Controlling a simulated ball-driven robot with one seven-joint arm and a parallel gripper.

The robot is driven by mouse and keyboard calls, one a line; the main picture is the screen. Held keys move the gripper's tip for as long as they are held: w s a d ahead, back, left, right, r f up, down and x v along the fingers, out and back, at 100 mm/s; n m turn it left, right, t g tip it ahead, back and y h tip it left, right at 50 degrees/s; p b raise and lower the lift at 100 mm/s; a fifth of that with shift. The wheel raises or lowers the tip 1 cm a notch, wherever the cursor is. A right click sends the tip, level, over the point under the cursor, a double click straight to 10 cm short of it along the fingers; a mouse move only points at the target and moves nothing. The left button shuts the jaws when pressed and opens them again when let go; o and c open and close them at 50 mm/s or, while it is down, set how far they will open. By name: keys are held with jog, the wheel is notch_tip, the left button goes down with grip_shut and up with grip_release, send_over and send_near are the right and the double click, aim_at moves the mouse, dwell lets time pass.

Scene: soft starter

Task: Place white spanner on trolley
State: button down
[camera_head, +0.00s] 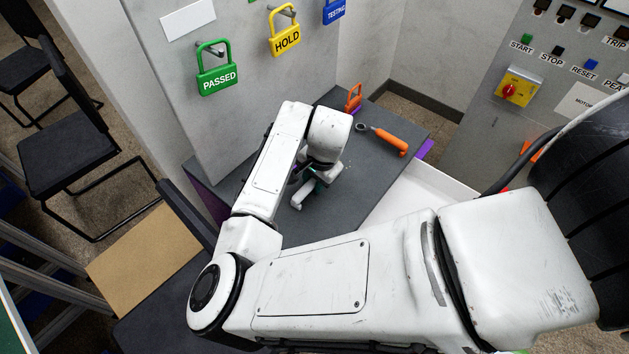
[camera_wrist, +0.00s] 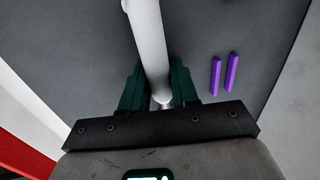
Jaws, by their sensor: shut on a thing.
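The white spanner (camera_wrist: 150,45) shows in the wrist view as a pale shaft between the two dark green fingers of my gripper (camera_wrist: 158,86). My gripper is shut on it near its lower end, and its far end runs out of the top of the picture. In the head view my gripper (camera_head: 312,181) is low over the dark grey trolley top (camera_head: 340,203), partly hidden by my arm. I cannot tell whether the spanner touches the surface.
Two purple bars (camera_wrist: 224,73) lie right of my gripper. A grey panel with green (camera_head: 214,70) and yellow (camera_head: 285,32) padlocks rises behind.

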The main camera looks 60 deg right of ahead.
jog(key=shift+w, duration=0.1)
jog(key=c, duration=1)
grip_release()
jog(key=shift+o, duration=1.1)
jog(key=shift+f, duration=0.1)
jog(key=shift+s, duration=0.25)
notch_tip(320, 180, up, 11)
jog(key=s+b, duration=0.1)
jog(key=shift+s+a, duration=0.25)
jog(key=shift+f, duration=0.1)
